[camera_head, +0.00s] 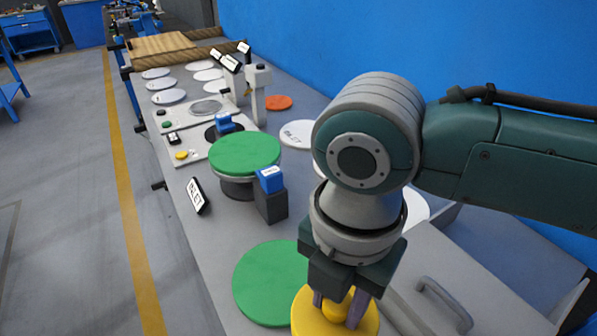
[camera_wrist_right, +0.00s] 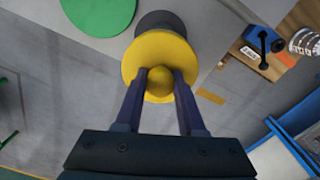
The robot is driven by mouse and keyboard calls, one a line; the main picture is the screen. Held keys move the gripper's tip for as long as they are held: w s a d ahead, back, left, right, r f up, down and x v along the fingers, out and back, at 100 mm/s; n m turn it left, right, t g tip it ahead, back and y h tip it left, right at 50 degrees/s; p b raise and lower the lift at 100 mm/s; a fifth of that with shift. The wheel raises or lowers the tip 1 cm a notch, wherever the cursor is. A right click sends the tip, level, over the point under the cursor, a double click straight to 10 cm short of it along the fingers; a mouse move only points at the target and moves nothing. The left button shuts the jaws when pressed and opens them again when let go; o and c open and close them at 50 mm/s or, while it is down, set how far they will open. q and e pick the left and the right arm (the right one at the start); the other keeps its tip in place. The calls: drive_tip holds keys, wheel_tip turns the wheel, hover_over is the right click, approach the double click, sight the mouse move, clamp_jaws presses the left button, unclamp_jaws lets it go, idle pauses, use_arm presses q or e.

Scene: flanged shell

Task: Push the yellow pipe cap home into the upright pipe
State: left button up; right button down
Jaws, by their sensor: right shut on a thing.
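The yellow pipe cap (camera_head: 308,318) is at the bottom edge of the head view, a round flange with a knob on top. My right gripper (camera_head: 341,304) points down and is shut on that knob. In the right wrist view the fingers (camera_wrist_right: 159,82) sit on both sides of the knob of the cap (camera_wrist_right: 140,55). A dark grey round body, probably the upright pipe (camera_wrist_right: 162,20), shows just past the cap's flange and is mostly hidden by it. I cannot tell whether the cap is in it or above it. My left gripper is not in view.
A green disc (camera_head: 262,285) lies on the grey table left of the cap. A green-topped round stand (camera_head: 245,153) and a dark block with a blue top (camera_head: 270,203) stand farther back. A grey lid with a handle (camera_head: 445,300) is right of the gripper.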

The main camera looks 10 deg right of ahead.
sight(335, 324)
drive_tip(key=shift+w, duration=0.1)
drive_tip(key=shift+f, duration=0.1)
wheel_tip(335, 324, down, 6)
drive_tip(key=b, duration=0.4)
idle(0.5)
idle(0.5)
